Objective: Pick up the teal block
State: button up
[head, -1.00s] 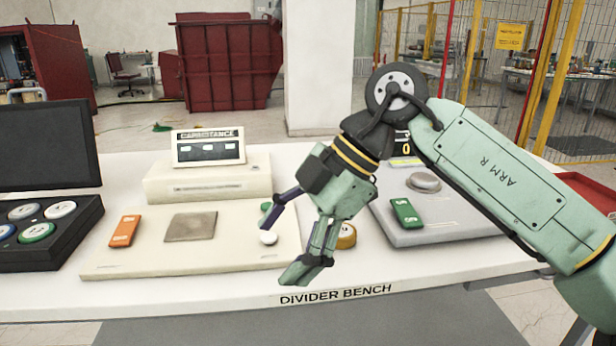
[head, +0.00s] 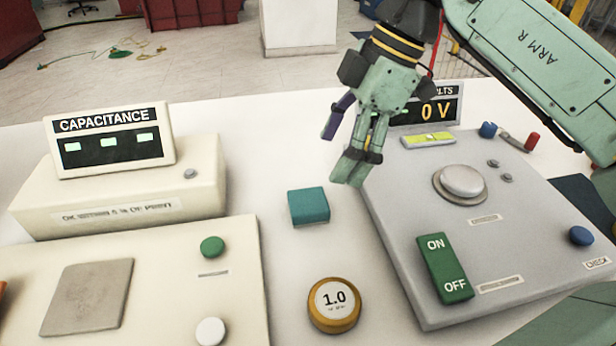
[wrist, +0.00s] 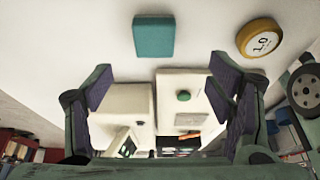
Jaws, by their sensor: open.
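The teal block (head: 309,206) lies on the white bench top between the cream capacitance unit and the grey volts panel. It also shows in the wrist view (wrist: 154,37), near the top and above the gap between my fingers. My gripper (head: 342,150) is open and empty. In the head view it is up and to the right of the block, apart from it. In the wrist view my gripper (wrist: 162,95) has its purple-padded fingers spread wide at left and right, with nothing between them touching the pads.
The capacitance unit (head: 120,183) and its cream plate stand at left. The grey panel (head: 410,280) with a green ON/OFF switch (head: 444,268) is at right. A yellow-rimmed round weight (head: 334,305) marked 1.0 sits in front of the block. Bare bench surrounds the block.

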send_over(310, 200)
jog(key=d, duration=0.2)
jog(key=f, duration=0.4)
jog(key=shift+s+d+f+p, duration=0.1)
jog(key=shift+s+f+p, duration=0.2)
jog(key=shift+p, duration=0.1)
jog(key=shift+w+p+x, duration=0.15)
jog(key=shift+p+x, duration=0.15)
jog(key=shift+x, duration=0.65)
jog(key=shift+w+p+x, duration=0.2)
jog(key=shift+p+x, duration=0.15)
jog(key=shift+x, duration=0.6)
jog(key=shift+w+p+x, duration=0.15)
jog(key=shift+p+x, duration=0.15)
jog(key=shift+x, duration=0.65)
jog(key=shift+d, duration=0.1)
jog(key=c, duration=1.3)
jog(key=shift+r, duration=0.1)
jog(key=shift+r+p, duration=0.4)
jog(key=shift+r, duration=0.25)
notch_tip(310, 200, up, 2)
jog(key=shift+r+p, duration=0.25)
jog(key=shift+p, duration=0.4)
jog(key=s, duration=0.5)
jog(key=s+b, duration=0.1)
jog(key=s, duration=0.4)
jog(key=s+a+r, duration=0.1)
jog(key=s, duration=0.5)
